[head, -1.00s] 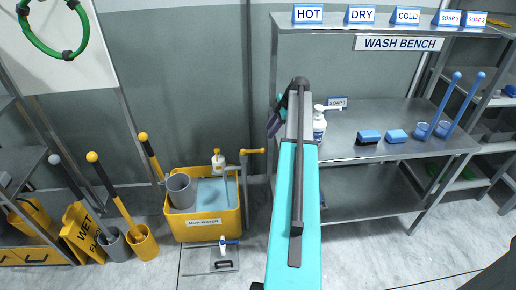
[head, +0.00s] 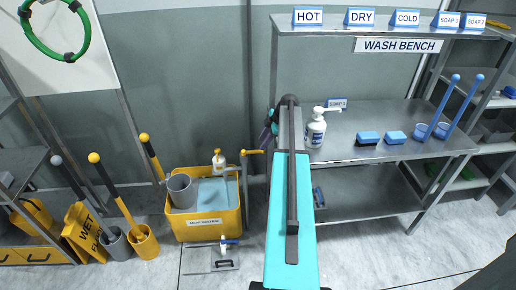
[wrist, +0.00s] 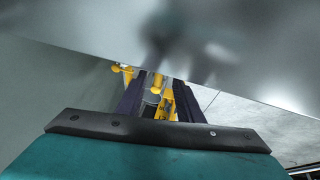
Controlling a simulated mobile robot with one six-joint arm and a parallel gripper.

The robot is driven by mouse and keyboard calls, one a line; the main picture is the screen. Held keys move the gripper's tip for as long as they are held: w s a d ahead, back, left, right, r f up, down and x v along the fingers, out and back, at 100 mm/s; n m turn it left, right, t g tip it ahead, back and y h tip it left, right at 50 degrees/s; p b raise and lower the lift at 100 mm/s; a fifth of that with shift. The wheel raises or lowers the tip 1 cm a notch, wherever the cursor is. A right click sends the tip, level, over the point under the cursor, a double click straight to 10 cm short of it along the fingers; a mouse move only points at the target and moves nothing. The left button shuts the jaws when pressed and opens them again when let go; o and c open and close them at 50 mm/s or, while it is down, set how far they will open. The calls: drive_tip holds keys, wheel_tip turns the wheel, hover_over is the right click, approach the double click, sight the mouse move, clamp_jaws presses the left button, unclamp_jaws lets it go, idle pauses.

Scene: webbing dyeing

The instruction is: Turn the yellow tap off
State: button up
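The yellow tap (head: 252,152) stands on a grey pipe at the right edge of the yellow mop-water tub (head: 212,226), in the head view. Its yellow handle lies about level, pointing right toward my arm. My gripper (head: 269,132) is beyond the end of my arm, above and right of the tap, mostly hidden by the arm. In the wrist view my gripper's two dark fingers (wrist: 156,92) stand apart, with yellow shapes beyond and between them. Nothing is seen held. I cannot tell for sure which yellow shape there is the tap.
The wash bench (head: 355,118) is close on the right, with a soap bottle (head: 316,128) near my arm. A grey bucket (head: 181,191) and a pump bottle (head: 218,160) are at the tub.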

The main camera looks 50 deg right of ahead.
sight(257, 151)
drive_tip(key=shift+p+x, duration=0.55)
drive_tip(key=shift+x, duration=2.5)
clamp_jaws()
drive_tip(key=shift+a, duration=0.2)
drive_tip(key=shift+s+d, duration=0.1)
drive_tip(key=shift+d, duration=0.1)
